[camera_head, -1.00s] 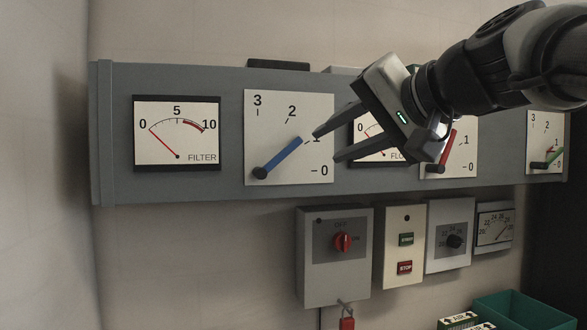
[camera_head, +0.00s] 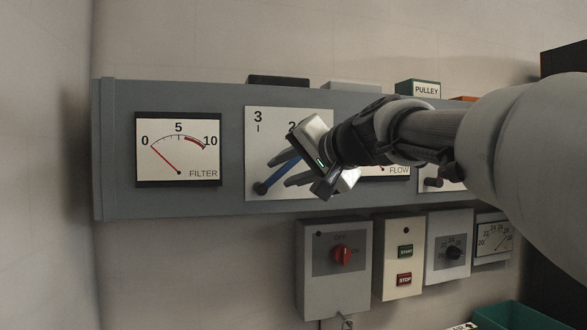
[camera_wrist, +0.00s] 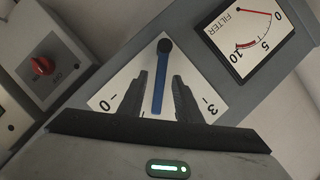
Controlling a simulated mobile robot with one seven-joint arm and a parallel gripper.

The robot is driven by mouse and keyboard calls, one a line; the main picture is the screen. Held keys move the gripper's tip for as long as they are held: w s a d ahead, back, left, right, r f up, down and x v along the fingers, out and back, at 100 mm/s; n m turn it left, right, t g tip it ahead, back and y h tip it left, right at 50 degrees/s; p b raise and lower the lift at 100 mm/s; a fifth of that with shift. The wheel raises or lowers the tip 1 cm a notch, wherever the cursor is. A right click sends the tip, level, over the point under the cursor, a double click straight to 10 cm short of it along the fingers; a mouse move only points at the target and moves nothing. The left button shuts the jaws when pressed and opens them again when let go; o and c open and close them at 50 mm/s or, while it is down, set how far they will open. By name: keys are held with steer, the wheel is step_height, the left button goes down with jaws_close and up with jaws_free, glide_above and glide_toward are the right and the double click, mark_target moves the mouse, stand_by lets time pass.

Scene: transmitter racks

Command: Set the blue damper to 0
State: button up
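The blue damper lever (camera_head: 279,174) is on a white scale plate (camera_head: 262,142) marked with numbers including 3, 2 and 0. It pivots at a dark knob at the plate's lower left and slants up and right; the mark at its tip is hidden by my gripper. My gripper (camera_head: 282,170) is at the lever, its two fingers open. In the wrist view the lever (camera_wrist: 158,88) lies between the two fingers (camera_wrist: 157,95), with a visible gap on each side. The 0 (camera_wrist: 107,104) and 3 (camera_wrist: 208,104) show to either side.
The FILTER gauge (camera_head: 178,150) is left of the plate. A FLOW gauge (camera_head: 398,172) to the right is partly hidden by my arm. Below hang a box with a red rotary switch (camera_head: 342,254), a start/stop box (camera_head: 404,265) and a dial box (camera_head: 452,252).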

steer(key=shift+x, duration=1.15)
jaws_close()
steer(key=shift+f, duration=0.1)
